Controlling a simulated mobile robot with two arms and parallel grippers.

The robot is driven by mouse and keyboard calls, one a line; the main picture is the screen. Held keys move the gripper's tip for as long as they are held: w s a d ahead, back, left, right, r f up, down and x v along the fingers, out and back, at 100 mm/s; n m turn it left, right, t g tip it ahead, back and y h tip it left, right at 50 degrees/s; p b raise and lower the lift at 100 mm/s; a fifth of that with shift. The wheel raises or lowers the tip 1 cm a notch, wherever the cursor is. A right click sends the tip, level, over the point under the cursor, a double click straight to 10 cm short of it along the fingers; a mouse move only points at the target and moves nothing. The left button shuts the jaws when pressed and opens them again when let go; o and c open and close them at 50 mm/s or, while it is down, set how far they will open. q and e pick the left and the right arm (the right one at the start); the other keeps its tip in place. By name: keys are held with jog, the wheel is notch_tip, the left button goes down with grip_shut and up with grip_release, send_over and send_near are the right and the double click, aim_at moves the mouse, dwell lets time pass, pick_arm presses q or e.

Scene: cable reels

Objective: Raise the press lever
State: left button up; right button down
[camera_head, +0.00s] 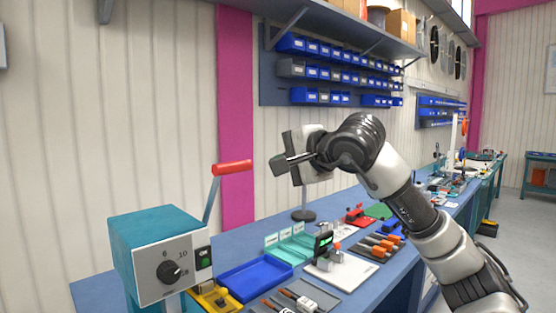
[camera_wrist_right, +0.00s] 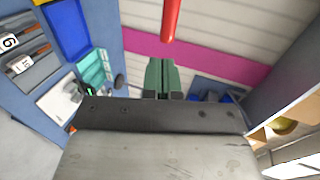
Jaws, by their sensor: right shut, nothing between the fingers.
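The press (camera_head: 158,253) is a teal box with a pale front panel and a black dial, at the lower left of the head view. Its lever (camera_head: 211,200) rises from the right side, leaning slightly right, with a red handle (camera_head: 233,167) on top. My right gripper (camera_head: 276,165) is shut and empty, to the right of the red handle and apart from it. In the right wrist view the red handle (camera_wrist_right: 170,20) hangs in from the top, ahead of the closed fingertips (camera_wrist_right: 159,62). My left gripper is not in view.
The blue workbench (camera_head: 232,244) carries a blue tray (camera_head: 256,277), teal bins (camera_head: 291,243), a white board (camera_head: 341,269) and several tools. Blue wall bins (camera_head: 325,72) and a shelf (camera_head: 330,30) are above my right arm. Space between gripper and handle is clear.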

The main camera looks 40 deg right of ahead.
aim_at(240, 168)
jog(key=p+x, duration=0.1)
jog(key=x, duration=0.2)
jog(key=p+x, duration=0.1)
jog(key=x, duration=0.3)
jog(key=r+p+x, duration=0.1)
jog(key=x, duration=0.3)
jog(key=shift+w+a, duration=0.1)
jog(key=shift+w, duration=0.1)
jog(key=w+r+g+p, duration=0.1)
jog(key=w+p, duration=0.1)
jog(key=p, duration=0.2)
jog(key=w+r+g+p, duration=0.1)
jog(key=r+p, duration=0.1)
jog(key=p, duration=0.2)
jog(key=shift+w+a+r+p, duration=0.15)
jog(key=shift+w+p, duration=0.15)
jog(key=shift+w, duration=0.1)
jog(key=shift+w+r+p, duration=0.1)
jog(key=shift+w+p, duration=0.2)
jog(key=shift+p, duration=0.05)
jog(key=shift+w+a, duration=0.15)
jog(key=shift+w, duration=0.65)
jog(key=shift+s, duration=0.1)
